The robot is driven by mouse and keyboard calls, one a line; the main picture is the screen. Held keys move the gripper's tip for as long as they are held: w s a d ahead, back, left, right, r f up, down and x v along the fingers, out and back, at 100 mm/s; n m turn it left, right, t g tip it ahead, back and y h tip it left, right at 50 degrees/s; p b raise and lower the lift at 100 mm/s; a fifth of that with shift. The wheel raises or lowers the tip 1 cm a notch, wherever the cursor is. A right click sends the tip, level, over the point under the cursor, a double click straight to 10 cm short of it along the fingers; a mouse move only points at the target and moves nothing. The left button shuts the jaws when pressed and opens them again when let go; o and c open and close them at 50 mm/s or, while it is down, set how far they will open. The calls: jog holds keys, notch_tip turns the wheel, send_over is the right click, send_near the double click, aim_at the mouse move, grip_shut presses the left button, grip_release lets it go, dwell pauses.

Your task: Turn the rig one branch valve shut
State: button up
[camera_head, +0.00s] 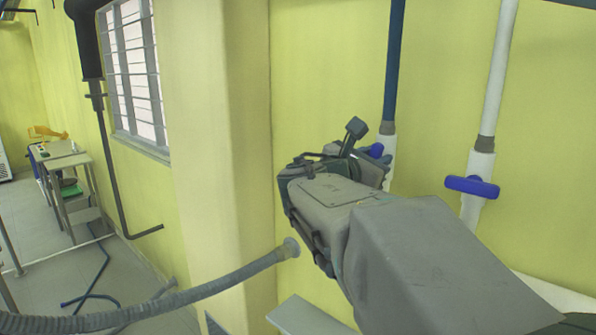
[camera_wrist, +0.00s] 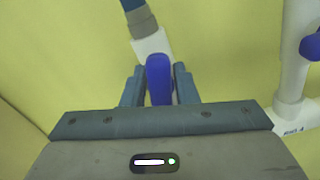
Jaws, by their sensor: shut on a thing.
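A blue valve handle (camera_wrist: 159,78) sits on a white pipe fitting (camera_wrist: 152,44) in the wrist view. My gripper (camera_wrist: 158,88) is shut on this handle, with one finger on each side of it. In the head view, only a small part of the blue handle (camera_head: 375,150) shows beside my gripper, on the left pipe (camera_head: 389,158); my gripper and arm hide the rest. Which rig this valve belongs to cannot be read.
A second blue valve handle (camera_head: 472,186) lies across the white pipe (camera_head: 484,160) to the right; it also shows at the wrist view's right edge (camera_wrist: 312,46). A grey hose (camera_head: 190,294) crosses the lower left. The yellow wall (camera_head: 330,60) is close behind.

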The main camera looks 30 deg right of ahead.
jog(key=m+b, duration=0.2)
jog(key=b, duration=0.1)
jog(key=f+m+b, duration=0.1)
jog(key=m+b, duration=0.1)
jog(key=b, duration=0.2)
jog(key=shift+s+m, duration=0.2)
jog(key=shift+m, duration=0.2)
jog(key=m+b, duration=0.1)
jog(key=b, duration=0.1)
jog(key=m+b, duration=0.2)
jog(key=b, duration=0.1)
jog(key=shift+s+d+f+m, duration=0.1)
jog(key=shift+f+m, duration=0.05)
jog(key=shift+m, duration=0.15)
jog(key=m+b, duration=0.3)
jog(key=b, duration=0.1)
jog(key=shift+f, duration=0.1)
jog(key=m+b, duration=0.3)
jog(key=shift+s, duration=0.1)
jog(key=shift+m, duration=0.3)
jog(key=o, duration=0.8)
jog(key=shift+o, duration=0.2)
jog(key=b+v, duration=0.1)
jog(key=v, duration=1.2)
jog(key=shift+a, duration=0.35)
